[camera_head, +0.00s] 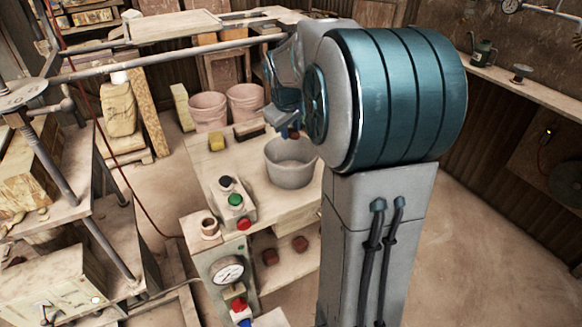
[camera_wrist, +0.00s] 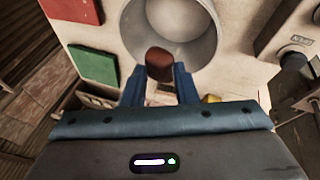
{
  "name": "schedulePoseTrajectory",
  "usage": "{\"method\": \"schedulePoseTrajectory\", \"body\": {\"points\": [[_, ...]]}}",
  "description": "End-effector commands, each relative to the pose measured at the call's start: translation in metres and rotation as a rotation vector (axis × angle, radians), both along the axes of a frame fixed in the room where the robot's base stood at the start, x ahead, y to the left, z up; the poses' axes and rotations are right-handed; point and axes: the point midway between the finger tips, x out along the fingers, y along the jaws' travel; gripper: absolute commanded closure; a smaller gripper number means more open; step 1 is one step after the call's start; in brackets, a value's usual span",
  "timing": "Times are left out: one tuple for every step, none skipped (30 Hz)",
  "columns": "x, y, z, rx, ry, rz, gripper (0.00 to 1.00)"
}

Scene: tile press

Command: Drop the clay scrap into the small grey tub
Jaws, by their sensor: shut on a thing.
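The clay scrap (camera_wrist: 159,62) is a small reddish-brown lump. My gripper (camera_wrist: 159,78) is shut on it, with the scrap between the tips of its blue fingers. In the head view the scrap (camera_head: 294,135) shows as a small red spot below my gripper (camera_head: 288,130), partly hidden by the fingers. The small grey tub (camera_head: 290,172) stands upright on the bench just below. In the wrist view the tub (camera_wrist: 207,42) opens beyond the fingertips, and the scrap overlaps its near rim. The tub looks empty where I see inside. The exact height of the scrap above it is unclear.
A button box (camera_head: 233,203) stands on the bench (camera_head: 270,208) left of the tub, with a yellow block (camera_head: 216,142) and a dark block (camera_head: 248,130) behind. Two pinkish buckets (camera_head: 208,110) stand farther back. The press (camera_head: 65,150) is at left. Open floor lies at right.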

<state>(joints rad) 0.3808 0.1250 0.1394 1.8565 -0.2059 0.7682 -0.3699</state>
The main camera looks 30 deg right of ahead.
Motion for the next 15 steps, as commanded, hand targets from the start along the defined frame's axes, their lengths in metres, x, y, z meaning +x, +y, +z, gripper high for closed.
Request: {"method": "schedulePoseTrajectory", "body": {"points": [[0.000, 0.000, -0.007, 0.000, 0.001, 0.000, 1.00], [0.000, 0.000, -0.009, 0.001, 0.001, 0.000, 1.00], [0.000, 0.000, -0.014, 0.000, 0.001, 0.001, 1.00], [0.000, 0.000, -0.017, 0.000, 0.001, 0.001, 1.00], [0.000, 0.000, -0.021, 0.001, 0.000, 0.001, 1.00], [0.000, 0.000, -0.026, 0.001, 0.000, 0.001, 1.00], [0.000, 0.000, -0.029, 0.001, 0.000, 0.001, 1.00], [0.000, 0.000, -0.033, 0.000, 0.001, 0.002, 1.00], [0.000, 0.000, -0.038, 0.000, 0.001, 0.002, 1.00], [0.000, 0.000, -0.042, 0.000, 0.001, 0.002, 1.00], [0.000, 0.000, -0.045, 0.000, 0.001, 0.002, 1.00], [0.000, 0.000, -0.049, 0.000, 0.001, 0.002, 1.00], [0.000, 0.000, -0.052, 0.000, 0.001, 0.002, 1.00], [-0.001, 0.000, -0.053, 0.000, 0.001, 0.002, 1.00], [0.000, 0.000, -0.055, 0.000, 0.001, 0.002, 1.00]]}}
